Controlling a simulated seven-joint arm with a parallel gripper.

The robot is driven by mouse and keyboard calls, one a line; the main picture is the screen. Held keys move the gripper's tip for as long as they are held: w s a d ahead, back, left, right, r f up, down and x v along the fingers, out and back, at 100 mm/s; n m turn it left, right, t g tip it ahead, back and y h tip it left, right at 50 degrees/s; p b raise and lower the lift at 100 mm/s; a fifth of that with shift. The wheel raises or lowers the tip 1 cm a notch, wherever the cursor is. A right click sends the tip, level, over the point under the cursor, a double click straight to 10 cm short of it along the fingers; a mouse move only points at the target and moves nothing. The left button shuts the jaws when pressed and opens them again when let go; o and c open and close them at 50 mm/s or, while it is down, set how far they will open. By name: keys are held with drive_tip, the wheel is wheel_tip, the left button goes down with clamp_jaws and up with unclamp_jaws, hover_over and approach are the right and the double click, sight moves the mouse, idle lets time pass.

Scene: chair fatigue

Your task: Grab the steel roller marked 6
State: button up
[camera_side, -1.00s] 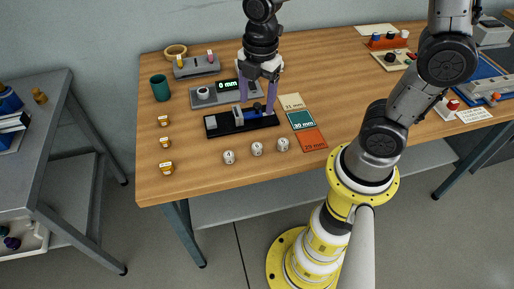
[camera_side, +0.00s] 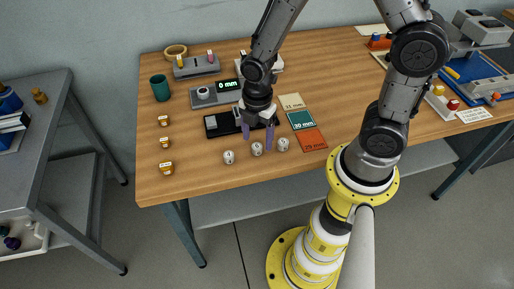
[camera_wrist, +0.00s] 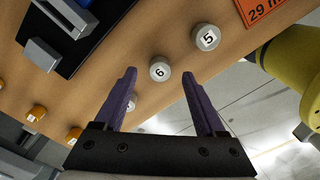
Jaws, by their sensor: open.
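The steel roller marked 6 (camera_wrist: 159,68) stands on the wooden table, its number face up; in the side view it is the middle roller (camera_side: 257,150) of three. In the wrist view it lies between my purple fingertips as seen from above. My gripper (camera_side: 257,144) is open and empty over the front of the table, fingers pointing down; it also shows in the wrist view (camera_wrist: 159,75). I cannot tell how far above the roller the tips are. The roller marked 5 (camera_wrist: 207,37) stands beside it. The third roller (camera_wrist: 131,103) is partly hidden by a finger.
A black fixture (camera_side: 218,127) lies behind the rollers. Colored cards, including an orange 29 mm card (camera_side: 311,139), lie to the right. Small orange-based pieces (camera_side: 166,168) stand at left. The table's front edge is close to the rollers.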

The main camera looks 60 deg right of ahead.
sight(257, 149)
drive_tip(key=shift+f, duration=1.4)
clamp_jaws()
